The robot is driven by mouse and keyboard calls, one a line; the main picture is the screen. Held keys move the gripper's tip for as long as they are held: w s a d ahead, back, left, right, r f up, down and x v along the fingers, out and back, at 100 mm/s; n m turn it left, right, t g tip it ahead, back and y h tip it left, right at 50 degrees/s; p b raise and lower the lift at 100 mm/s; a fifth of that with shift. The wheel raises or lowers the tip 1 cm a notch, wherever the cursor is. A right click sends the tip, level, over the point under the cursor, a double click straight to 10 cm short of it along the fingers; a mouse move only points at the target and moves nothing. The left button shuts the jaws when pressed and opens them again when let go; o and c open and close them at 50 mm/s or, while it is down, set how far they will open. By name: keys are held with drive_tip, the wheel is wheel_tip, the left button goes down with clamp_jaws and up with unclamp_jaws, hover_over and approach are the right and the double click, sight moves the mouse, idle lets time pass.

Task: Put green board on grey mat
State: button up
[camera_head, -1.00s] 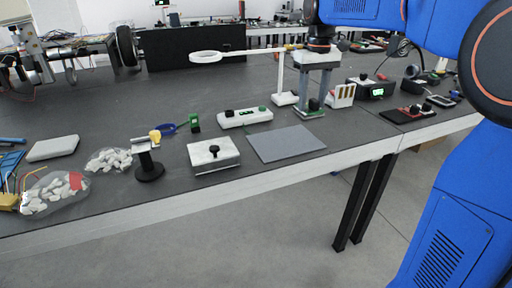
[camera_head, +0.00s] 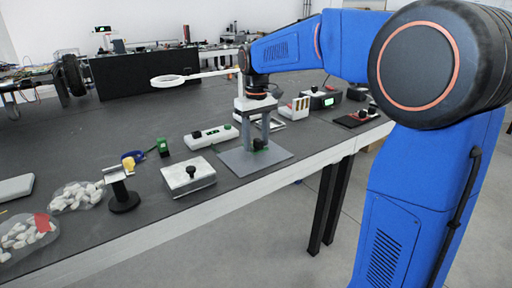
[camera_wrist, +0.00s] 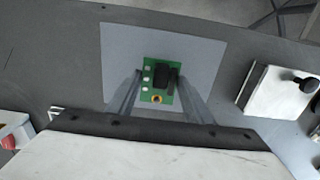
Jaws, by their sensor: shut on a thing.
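The green board (camera_wrist: 158,80) carries a black component and white dots. In the wrist view it sits between the two fingertips of my gripper (camera_wrist: 158,85), which is shut on it. The grey mat (camera_wrist: 205,52) lies flat on the dark table; the board appears over its middle part. In the head view my gripper (camera_head: 256,145) points straight down over the grey mat (camera_head: 232,164), with the board mostly hidden at its fingertips. I cannot tell whether the board touches the mat.
A white box with a black knob (camera_head: 188,176) stands just left of the mat. A white strip device (camera_head: 210,136) lies behind it. A black stand (camera_head: 122,194) is farther left. A ring magnifier (camera_head: 168,80) reaches across behind. The table's front edge is close to the mat.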

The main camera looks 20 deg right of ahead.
drive_tip(key=shift+f, duration=1.35)
drive_tip(key=shift+f, duration=0.15)
drive_tip(key=o, duration=1)
drive_tip(key=shift+o, duration=0.2)
wheel_tip(320, 180, up, 12)
drive_tip(key=shift+r, duration=0.15)
drive_tip(key=s+d+f+m+t, duration=0.1)
drive_tip(key=s+d+f, duration=0.15)
drive_tip(key=s, duration=0.65)
drive_tip(key=s+d+f+m+t, duration=0.1)
drive_tip(key=s+d+f, duration=0.15)
drive_tip(key=s, duration=0.65)
drive_tip(key=s+d+f+m+t, duration=0.1)
drive_tip(key=s+f+t, duration=0.1)
drive_tip(key=s+f, duration=1.1)
drive_tip(key=shift+s+d+m+t, duration=0.3)
drive_tip(key=shift+s+t, duration=0.1)
drive_tip(key=shift+s, duration=0.45)
